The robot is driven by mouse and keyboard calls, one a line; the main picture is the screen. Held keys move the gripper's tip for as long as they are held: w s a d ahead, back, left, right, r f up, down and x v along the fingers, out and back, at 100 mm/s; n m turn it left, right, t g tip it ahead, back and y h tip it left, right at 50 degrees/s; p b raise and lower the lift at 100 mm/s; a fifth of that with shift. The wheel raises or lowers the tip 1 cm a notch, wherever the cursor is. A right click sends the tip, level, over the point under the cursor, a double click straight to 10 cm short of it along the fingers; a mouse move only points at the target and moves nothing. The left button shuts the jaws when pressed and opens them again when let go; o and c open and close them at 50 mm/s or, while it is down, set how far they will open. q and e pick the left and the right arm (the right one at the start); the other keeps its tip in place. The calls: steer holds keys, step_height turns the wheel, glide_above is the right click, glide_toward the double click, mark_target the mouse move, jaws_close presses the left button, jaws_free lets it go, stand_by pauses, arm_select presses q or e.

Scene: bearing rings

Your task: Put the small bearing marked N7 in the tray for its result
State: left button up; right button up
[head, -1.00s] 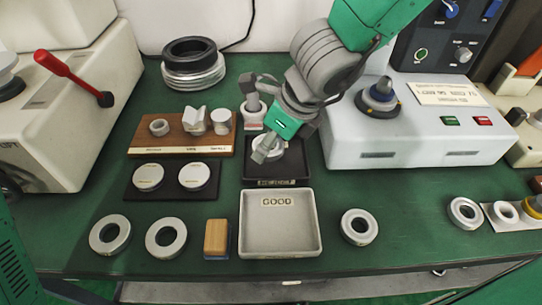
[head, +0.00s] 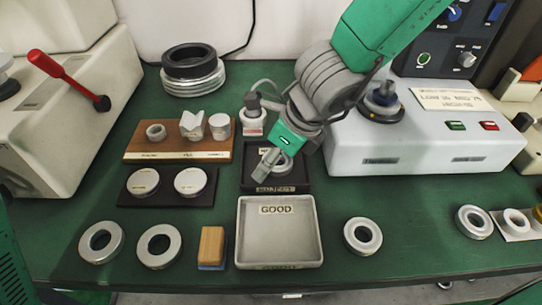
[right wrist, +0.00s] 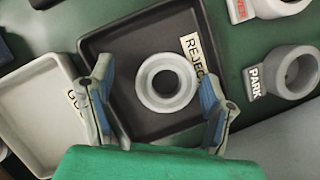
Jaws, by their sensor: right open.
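A small pale metal bearing ring (head: 290,166) lies flat in the black tray labelled REJECT (head: 300,179). In the right wrist view the ring (right wrist: 143,86) sits near the middle of the black tray (right wrist: 115,60), beside its REJECT label. No N7 mark is readable on it. My right gripper (head: 267,165) is over this tray. Its two fingers (right wrist: 160,110) are spread wide, apart from the ring and empty. The light grey GOOD tray (head: 278,238) is in front of the black tray and empty. My left gripper is not in view.
Larger rings lie on the green bench, two at left (head: 84,243) (head: 142,252) and one right of the GOOD tray (head: 350,240). A wooden-topped block (head: 212,243) stands left of that tray. A grey PARK holder (right wrist: 285,75) is near the black tray. A white machine (head: 420,148) fills the right back.

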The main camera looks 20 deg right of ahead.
mark_target(287, 163)
steer(key=p+v, duration=0.1)
steer(key=v, duration=0.1)
steer(key=d+p+v, duration=0.1)
steer(key=p+v, duration=0.1)
steer(key=v, duration=0.1)
steer(key=shift+w, duration=0.15)
steer(key=p+v, duration=0.4)
steer(key=v, duration=0.3)
steer(key=shift+s+a, duration=0.2)
